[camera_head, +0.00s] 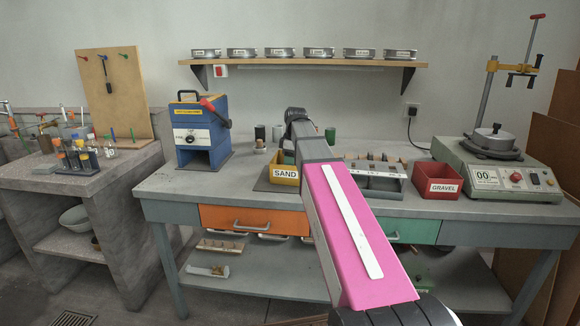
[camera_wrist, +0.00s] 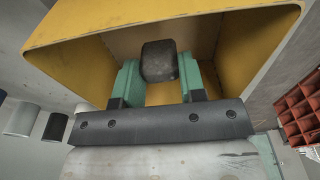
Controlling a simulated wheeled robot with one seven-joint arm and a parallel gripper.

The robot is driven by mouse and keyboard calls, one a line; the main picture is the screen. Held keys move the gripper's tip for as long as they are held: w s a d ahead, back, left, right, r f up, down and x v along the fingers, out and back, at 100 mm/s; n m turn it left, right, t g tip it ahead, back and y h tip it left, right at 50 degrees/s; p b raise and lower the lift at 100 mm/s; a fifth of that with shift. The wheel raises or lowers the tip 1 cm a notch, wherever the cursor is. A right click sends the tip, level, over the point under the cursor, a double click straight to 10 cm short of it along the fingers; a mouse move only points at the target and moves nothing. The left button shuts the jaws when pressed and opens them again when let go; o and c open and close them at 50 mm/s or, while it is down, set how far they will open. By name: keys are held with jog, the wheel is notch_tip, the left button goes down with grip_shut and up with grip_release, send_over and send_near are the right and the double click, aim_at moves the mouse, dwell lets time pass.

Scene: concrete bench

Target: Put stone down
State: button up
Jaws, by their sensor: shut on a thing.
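A dark grey, rounded stone (camera_wrist: 159,60) shows in the wrist view between the two green fingers of my gripper (camera_wrist: 159,88). The gripper is shut on it. Stone and fingertips are within the opening of a yellow bin (camera_wrist: 95,22). I cannot tell whether the stone touches the bin's floor. In the head view the yellow bin labelled SAND (camera_head: 285,173) stands on the grey bench (camera_head: 180,184), partly behind my pink arm. There, the stone and fingertips are hidden.
A blue machine (camera_head: 199,138) stands left. Small cylinders (camera_head: 277,132) stand behind the SAND bin. A sieve shelf (camera_head: 300,62) hangs above.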

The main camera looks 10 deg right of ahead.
jog(key=shift+f, duration=1)
jog(key=shift+f, duration=0.1)
jog(key=o, duration=0.9)
jog(key=shift+o, duration=0.2)
notch_tip(320, 180, up, 12)
jog(key=d, duration=0.1)
jog(key=shift+s+d, duration=0.15)
jog(key=shift+s, duration=0.15)
